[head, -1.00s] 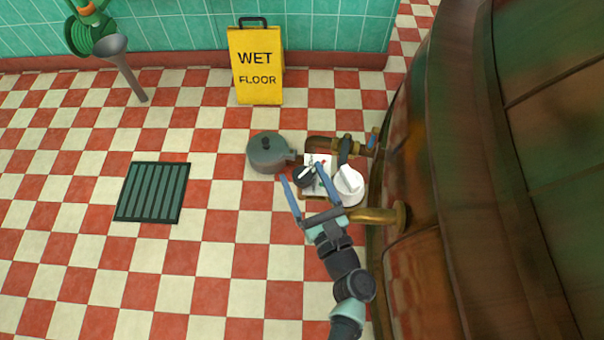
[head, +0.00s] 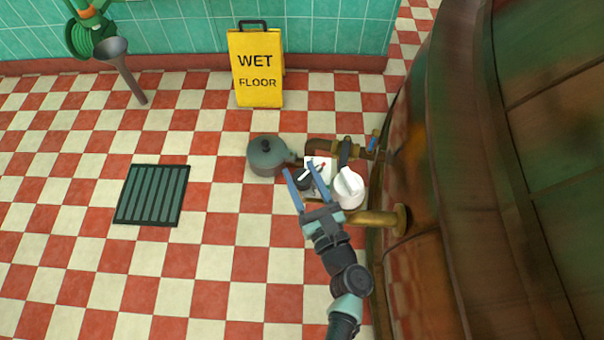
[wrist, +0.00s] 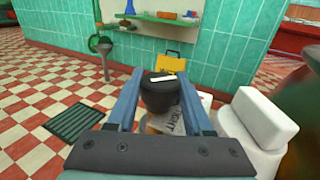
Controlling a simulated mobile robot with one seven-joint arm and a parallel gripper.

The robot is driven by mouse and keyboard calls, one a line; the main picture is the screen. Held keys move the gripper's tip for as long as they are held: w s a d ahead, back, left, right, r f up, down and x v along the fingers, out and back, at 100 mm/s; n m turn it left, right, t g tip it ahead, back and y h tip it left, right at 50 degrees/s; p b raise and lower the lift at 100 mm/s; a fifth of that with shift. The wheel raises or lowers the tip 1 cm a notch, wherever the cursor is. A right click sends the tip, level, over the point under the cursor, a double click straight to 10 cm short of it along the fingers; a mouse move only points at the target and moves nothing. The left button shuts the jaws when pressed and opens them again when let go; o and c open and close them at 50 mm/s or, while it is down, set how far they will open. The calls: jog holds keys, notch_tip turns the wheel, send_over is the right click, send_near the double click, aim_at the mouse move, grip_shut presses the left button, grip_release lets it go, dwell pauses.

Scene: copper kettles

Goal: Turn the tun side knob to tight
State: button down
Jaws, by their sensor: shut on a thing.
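The side knob is black with a white pointer line (head: 303,183) and sits in front of a white dial plate (head: 318,164) with a small red mark. In the wrist view the knob (wrist: 160,95) is between my two blue fingers, its pointer line lying nearly crosswise. My gripper (head: 299,169) is shut on the knob; it also shows in the wrist view (wrist: 158,76). Printed letters on the plate (wrist: 168,122) are partly hidden below the knob. The copper tun (head: 460,200) fills the right side of the head view.
Brass pipes (head: 375,220) join the tun nearby. A grey lidded pot (head: 268,157), yellow wet-floor sign (head: 256,70) and floor drain (head: 152,195) are farther off.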

jog(key=shift+f+m+h+b, duration=0.1)
jog(key=shift+m+h+b, duration=0.2)
jog(key=shift+h, duration=0.2)
jog(key=m+h+b, duration=0.1)
jog(key=b, duration=0.1)
jog(key=m+t+h+b, duration=0.1)
jog(key=h+b, duration=0.1)
jog(key=shift+s+f+m+h, duration=0.1)
jog(key=shift+f+m+h, duration=0.2)
jog(key=m+h+b, duration=0.1)
jog(key=h+b, duration=0.1)
jog(key=m+h+b, duration=0.1)
jog(key=b, duration=0.2)
jog(key=shift+d+f+t+h+b, duration=0.1)
jog(key=shift+f+t+h+b, duration=0.1)
jog(key=shift+t+h+b, duration=0.15)
jog(key=m+h+b, duration=0.1)
jog(key=b, duration=0.1)
jog(key=m+h+b, duration=0.1)
jog(key=h+b, duration=0.1)
jog(key=shift+r+h, duration=0.25)
jog(key=shift+r, duration=0.05)
jog(key=shift+r+m+g+h+b, duration=0.25)
jog(key=shift+m+g+h+b, duration=0.6)
jog(key=shift+m+h+b, duration=0.6)
jog(key=shift+h, duration=0.45)
jog(key=shift+c, duration=1.5)
grip_release()
